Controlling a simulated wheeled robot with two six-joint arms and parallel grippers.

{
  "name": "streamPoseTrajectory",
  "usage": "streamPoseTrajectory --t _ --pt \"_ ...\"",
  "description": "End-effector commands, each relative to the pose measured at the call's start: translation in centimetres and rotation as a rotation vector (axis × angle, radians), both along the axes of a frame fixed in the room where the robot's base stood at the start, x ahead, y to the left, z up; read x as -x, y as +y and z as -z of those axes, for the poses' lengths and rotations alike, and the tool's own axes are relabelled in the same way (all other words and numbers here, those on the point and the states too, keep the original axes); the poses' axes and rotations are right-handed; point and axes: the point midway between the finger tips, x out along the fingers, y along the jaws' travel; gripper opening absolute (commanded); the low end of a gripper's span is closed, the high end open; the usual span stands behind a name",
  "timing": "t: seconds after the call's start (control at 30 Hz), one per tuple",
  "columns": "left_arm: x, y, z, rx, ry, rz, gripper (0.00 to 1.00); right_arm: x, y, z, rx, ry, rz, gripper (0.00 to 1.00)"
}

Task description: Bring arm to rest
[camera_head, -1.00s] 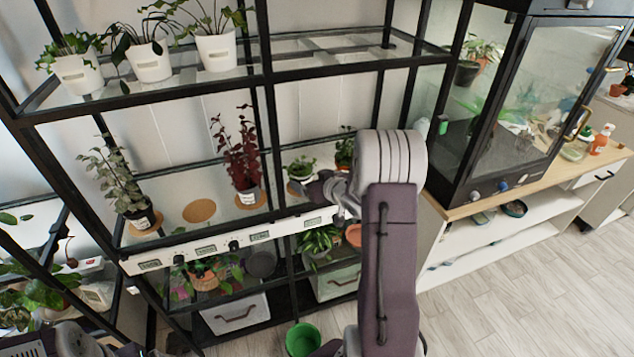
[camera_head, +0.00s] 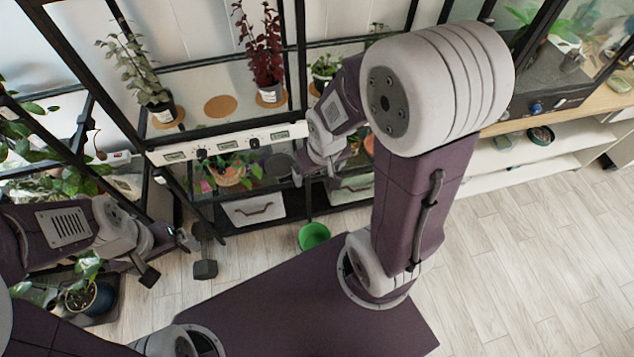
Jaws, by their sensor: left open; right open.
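My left gripper (camera_head: 177,268) is open and empty at the lower left, its fingers apart over the floor in front of the rack. My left arm comes in from the left edge. My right arm is folded up at the centre right, with a large pale elbow joint nearest the camera. My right gripper (camera_head: 306,172) is small and partly hidden behind its wrist, in front of the rack's lower shelf, and I see nothing held in it. The task names no other object.
The black plant rack (camera_head: 300,70) stands behind both grippers. A green bucket (camera_head: 313,236) stands on the floor between the arms. A potted plant (camera_head: 90,297) is below my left arm. A wooden-topped bench (camera_head: 570,110) is at right. The floor at lower right is clear.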

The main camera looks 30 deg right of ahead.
Motion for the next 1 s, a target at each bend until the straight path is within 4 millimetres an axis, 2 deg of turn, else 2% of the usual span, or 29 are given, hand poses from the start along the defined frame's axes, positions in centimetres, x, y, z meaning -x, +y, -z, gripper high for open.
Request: streamPoseTrajectory --t 0.03,0.1,0.17,1.0 --pt "0.0 0.0 0.0 0.000 0.000 0.000 0.94 1.8 1.4 0.0 -0.019 0.055 -0.018 0.89" --pt "0.0 0.0 0.0 0.000 0.000 0.000 0.94 3.5 2.5 0.1 -0.038 0.111 -0.028 0.89" --pt "0.0 0.0 0.0 0.000 0.000 0.000 0.94 4.2 2.8 0.1 -0.045 0.131 -0.030 0.89" --pt "0.0 0.0 0.0 0.000 0.000 0.000 0.94 4.2 2.8 0.1 -0.045 0.133 -0.026 0.89"
